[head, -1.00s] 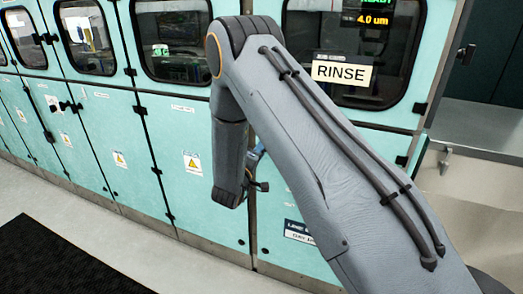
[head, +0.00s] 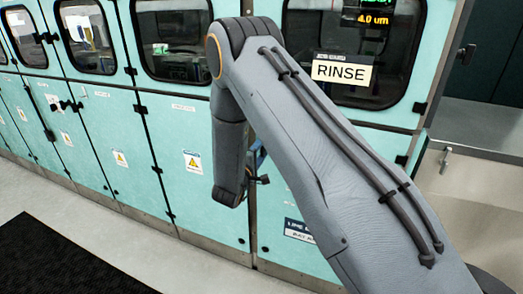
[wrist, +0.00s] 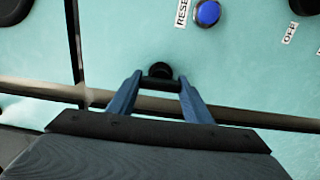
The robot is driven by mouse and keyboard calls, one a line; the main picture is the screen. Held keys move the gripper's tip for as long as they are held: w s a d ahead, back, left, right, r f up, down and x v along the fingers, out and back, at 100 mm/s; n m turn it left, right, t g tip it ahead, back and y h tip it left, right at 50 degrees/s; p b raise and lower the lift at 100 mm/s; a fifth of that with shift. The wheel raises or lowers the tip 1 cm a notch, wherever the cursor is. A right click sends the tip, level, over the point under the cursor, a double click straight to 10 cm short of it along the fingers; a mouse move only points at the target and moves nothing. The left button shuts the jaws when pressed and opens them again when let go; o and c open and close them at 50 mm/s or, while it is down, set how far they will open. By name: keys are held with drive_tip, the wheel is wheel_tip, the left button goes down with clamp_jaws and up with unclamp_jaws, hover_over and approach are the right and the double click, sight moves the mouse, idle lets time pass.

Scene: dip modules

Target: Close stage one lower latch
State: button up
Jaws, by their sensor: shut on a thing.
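In the wrist view my gripper (wrist: 161,82) reaches its two blue fingers to a teal cabinet panel. The fingers are shut on a black latch (wrist: 160,70), with its round knob between the fingertips and a dark bar spanning them. The latch sits just above a dark horizontal seam between panels. In the head view my arm hides most of the gripper and the latch; only a bit of blue finger (head: 259,155) shows beside the wrist. How far the latch is turned I cannot tell.
A blue button (wrist: 208,13) marked RESET is above the latch. A RINSE sign (head: 341,70) hangs on the upper window. More teal doors (head: 110,140) with dark hinges run to the left. The floor (head: 90,235) in front is clear, with a black mat (head: 60,262).

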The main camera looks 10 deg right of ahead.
drive_tip(key=o, duration=1.1)
drive_tip(key=shift+c, duration=0.2)
drive_tip(key=b+v, duration=0.2)
drive_tip(key=v, duration=0.5)
drive_tip(key=shift+s+a, duration=0.25)
drive_tip(key=shift+s, duration=0.05)
drive_tip(key=shift+a, duration=0.1)
